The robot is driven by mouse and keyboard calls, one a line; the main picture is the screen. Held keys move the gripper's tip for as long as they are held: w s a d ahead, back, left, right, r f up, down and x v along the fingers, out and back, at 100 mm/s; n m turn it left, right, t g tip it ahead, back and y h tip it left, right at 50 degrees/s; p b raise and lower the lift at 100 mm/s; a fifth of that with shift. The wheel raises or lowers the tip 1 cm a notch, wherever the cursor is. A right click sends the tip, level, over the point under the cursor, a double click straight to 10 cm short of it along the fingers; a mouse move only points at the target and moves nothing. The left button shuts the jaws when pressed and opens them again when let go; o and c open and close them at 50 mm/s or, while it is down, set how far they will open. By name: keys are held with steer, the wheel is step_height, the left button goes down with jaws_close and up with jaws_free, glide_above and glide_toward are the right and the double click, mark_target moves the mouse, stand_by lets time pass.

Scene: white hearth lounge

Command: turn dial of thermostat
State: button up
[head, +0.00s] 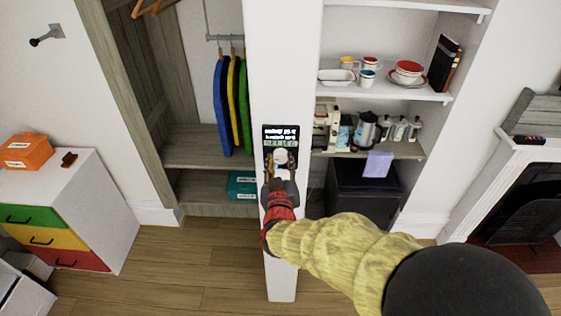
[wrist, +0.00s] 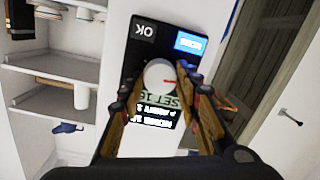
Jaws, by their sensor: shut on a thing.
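The thermostat (head: 281,132) is a black panel on the front of a white column, with a lit text display at its top. In the wrist view the thermostat (wrist: 165,38) shows a dark OK button and a blue button. Its white round dial (wrist: 160,76) has a red mark pointing to the right in that view. My gripper (wrist: 161,80) has one finger on each side of the dial and is shut on it. In the head view my gripper (head: 281,168) covers the lower part of the panel, and the dial is partly hidden.
The white column (head: 283,60) stands between an open wardrobe with hanging clothes (head: 232,105) and shelves (head: 385,88) of dishes and kitchen things. A purple cloth (head: 379,164) hangs from the right shelf. A drawer cabinet (head: 70,195) stands at left, a fireplace (head: 520,190) at right.

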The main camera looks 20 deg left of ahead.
stand_by(0.3)
steer(key=o, duration=1.2)
steer(key=shift+c, duration=0.2)
steer(key=shift+s, duration=0.1)
steer(key=v, duration=1.1)
steer(key=shift+s+d, duration=0.15)
steer(key=shift+s, duration=0.2)
